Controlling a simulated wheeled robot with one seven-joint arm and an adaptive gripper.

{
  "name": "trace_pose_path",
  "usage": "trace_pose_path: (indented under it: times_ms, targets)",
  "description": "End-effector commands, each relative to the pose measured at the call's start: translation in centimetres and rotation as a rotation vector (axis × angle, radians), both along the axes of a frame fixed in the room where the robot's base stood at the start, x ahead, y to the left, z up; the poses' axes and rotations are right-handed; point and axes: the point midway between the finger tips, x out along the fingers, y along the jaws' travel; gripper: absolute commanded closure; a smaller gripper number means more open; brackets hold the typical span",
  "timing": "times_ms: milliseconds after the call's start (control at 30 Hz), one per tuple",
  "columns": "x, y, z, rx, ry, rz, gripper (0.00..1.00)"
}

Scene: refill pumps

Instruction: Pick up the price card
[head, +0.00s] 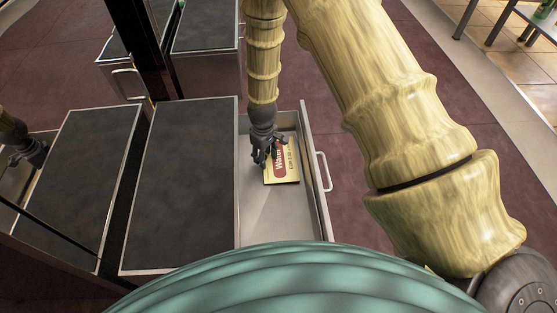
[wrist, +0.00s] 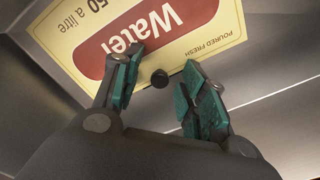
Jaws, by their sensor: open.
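The price card (head: 286,166) is cream with a red label reading "Water" and lies in the open drawer (head: 262,212). In the wrist view the card (wrist: 190,42) fills the upper middle, with "POURED FRESH" and "50 a litre" printed on it, upside down. My gripper (head: 268,160) reaches down into the drawer over the card's left part. In the wrist view my gripper (wrist: 160,82) has its two green-padded fingers apart, with the card's edge and a small dark round spot between them. Nothing is held. Whether the fingertips touch the card cannot be told.
The drawer's front wall with a light handle (head: 323,172) stands to the right of the card. A dark-topped cabinet (head: 185,180) is to the left of the drawer. More cabinets (head: 205,28) stand behind. The drawer's near part is bare.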

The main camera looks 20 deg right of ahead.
Motion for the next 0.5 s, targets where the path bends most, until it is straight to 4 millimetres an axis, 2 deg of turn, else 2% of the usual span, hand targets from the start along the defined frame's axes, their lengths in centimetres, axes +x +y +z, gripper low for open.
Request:
trace_pose_path:
  times_ms: [33,267,500]
  targets:
    - [0.00,0.01,0.02,0.000,0.000,0.000,0.58]
    - [-0.02,0.01,0.01,0.000,0.000,0.000,1.00]
    - [-0.03,0.01,0.01,0.000,0.000,0.000,1.00]
